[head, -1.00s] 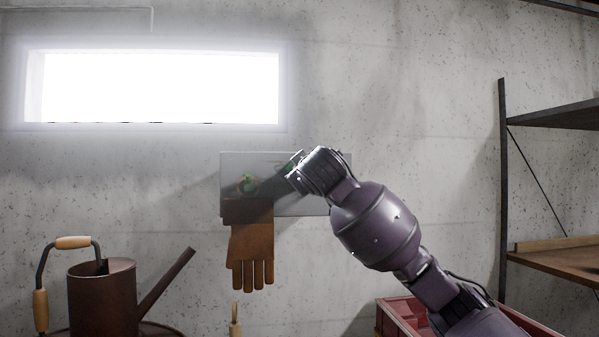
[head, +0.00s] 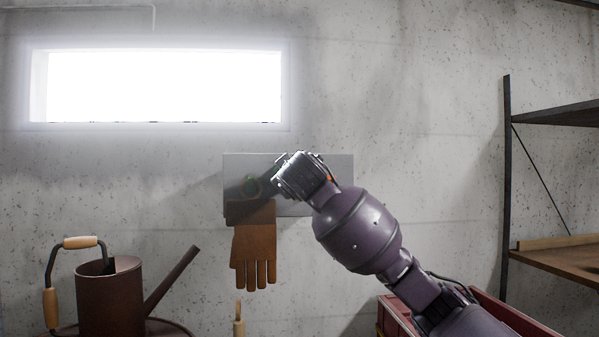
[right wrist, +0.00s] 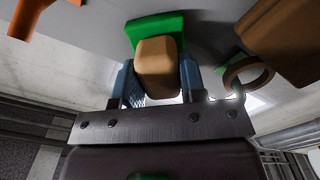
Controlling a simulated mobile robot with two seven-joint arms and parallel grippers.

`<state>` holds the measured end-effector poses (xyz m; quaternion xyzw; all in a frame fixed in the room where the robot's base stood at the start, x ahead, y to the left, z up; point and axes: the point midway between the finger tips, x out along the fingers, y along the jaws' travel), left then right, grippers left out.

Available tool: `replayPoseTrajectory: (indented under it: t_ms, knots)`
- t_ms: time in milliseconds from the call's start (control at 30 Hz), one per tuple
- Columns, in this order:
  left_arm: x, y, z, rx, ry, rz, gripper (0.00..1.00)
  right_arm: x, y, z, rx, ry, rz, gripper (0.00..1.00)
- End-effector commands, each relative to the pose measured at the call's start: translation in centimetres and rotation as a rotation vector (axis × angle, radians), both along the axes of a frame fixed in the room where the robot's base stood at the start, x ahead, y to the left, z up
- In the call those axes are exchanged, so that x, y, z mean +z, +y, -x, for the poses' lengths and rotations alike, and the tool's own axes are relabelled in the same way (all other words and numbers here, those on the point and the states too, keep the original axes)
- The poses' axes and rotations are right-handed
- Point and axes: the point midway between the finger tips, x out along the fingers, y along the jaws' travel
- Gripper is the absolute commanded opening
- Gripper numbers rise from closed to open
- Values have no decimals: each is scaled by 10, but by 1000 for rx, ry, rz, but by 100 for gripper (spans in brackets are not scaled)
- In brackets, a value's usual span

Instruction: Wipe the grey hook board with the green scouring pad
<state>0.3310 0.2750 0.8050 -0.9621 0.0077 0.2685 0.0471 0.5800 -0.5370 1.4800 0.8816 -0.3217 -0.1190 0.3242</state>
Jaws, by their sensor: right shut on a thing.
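The grey hook board (head: 341,168) is mounted on the concrete wall, partly hidden behind my right wrist in the head view. It fills the upper part of the right wrist view (right wrist: 215,25). My right gripper (right wrist: 159,78) is shut on the tan block grip (right wrist: 157,68) of the green scouring pad (right wrist: 155,25). The pad's green face is toward the board, at or very near it; I cannot tell if they touch. The head view hides the pad and fingertips behind my wrist. My left gripper is out of view.
A brown glove (head: 254,255) hangs at the board's lower left. A ring (right wrist: 248,76) hangs close beside the pad. An orange item (right wrist: 42,15) is on the other side. A rusty watering can (head: 110,300), red crate (head: 505,312) and shelf (head: 555,115) stand around.

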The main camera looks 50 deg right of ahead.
Motion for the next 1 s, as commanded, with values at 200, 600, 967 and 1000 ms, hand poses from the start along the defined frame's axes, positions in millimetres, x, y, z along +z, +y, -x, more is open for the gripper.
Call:
replayPoseTrajectory:
  t_ms: [200,600,967,1000]
  knots:
    - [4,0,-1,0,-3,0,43,1,4,-4,1,-1,0,19]
    - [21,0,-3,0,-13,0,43,1,24,-24,2,0,-1,19]
    - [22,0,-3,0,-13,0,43,-1,27,-27,0,2,0,19]
    - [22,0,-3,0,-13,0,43,-1,28,-26,0,2,0,19]
